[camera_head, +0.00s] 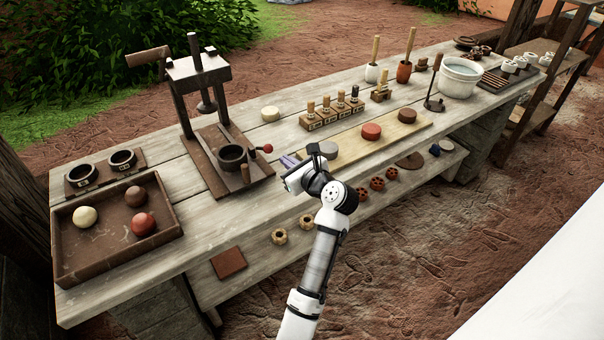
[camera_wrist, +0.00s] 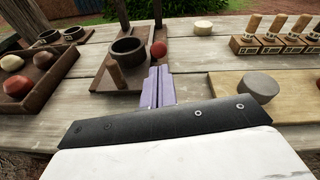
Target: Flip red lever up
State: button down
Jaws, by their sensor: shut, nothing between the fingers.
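The red lever is a short arm with a round red knob (camera_head: 267,149) on the right side of the wooden press base (camera_head: 203,158), beside a dark round cup (camera_head: 231,157). In the wrist view the red knob (camera_wrist: 158,49) shows just beyond my fingertips. My gripper (camera_head: 289,160) is shut and empty, at the right of the press base; its purple fingers (camera_wrist: 158,72) lie together and point toward the knob. Whether they touch the lever cannot be told. The lever's arm and pivot are largely hidden in the wrist view.
A wooden post (camera_wrist: 116,73) stands before the cup. A tray of balls (camera_head: 110,258) is at the left. A board with round pucks (camera_head: 408,129) and a rack of stamps (camera_head: 331,116) lie to the right.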

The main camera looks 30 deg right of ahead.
jog(key=b+v, duration=0.1)
jog(key=v, duration=0.7)
jog(key=shift+w, duration=0.1)
